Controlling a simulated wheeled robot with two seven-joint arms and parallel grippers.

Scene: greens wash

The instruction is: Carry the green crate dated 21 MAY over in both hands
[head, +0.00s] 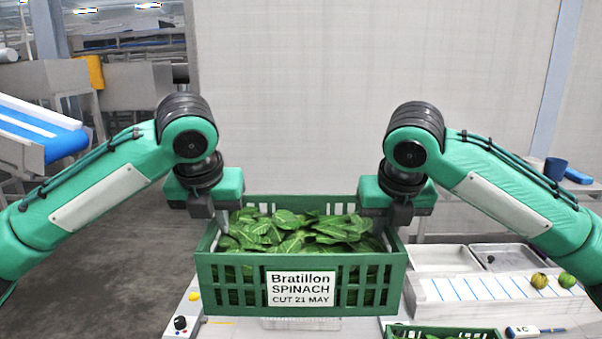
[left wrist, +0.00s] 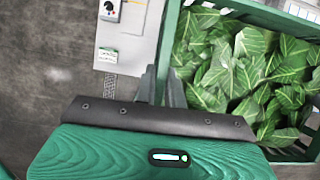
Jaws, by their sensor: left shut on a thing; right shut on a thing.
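The green crate (head: 228,267) is full of spinach leaves (head: 295,232). Its front label (head: 300,288) reads Bratillon SPINACH, CUT 21 MAY. It looks level and held up in front of me, over the bench. My left gripper (head: 218,216) is shut on the crate's left end wall. My right gripper (head: 384,218) is shut on its right end wall. In the left wrist view the left gripper's fingers (left wrist: 162,92) pinch the crate's wall (left wrist: 170,45), with leaves to their right. The crate's underside is hidden.
Another green crate (head: 440,330) with leaves shows at the bottom edge. Metal trays (head: 443,258) and a marked white board (head: 500,287) with two round vegetables (head: 552,281) are at right. A control box with a black knob (head: 180,323) is at lower left. Open floor (head: 110,240) lies left.

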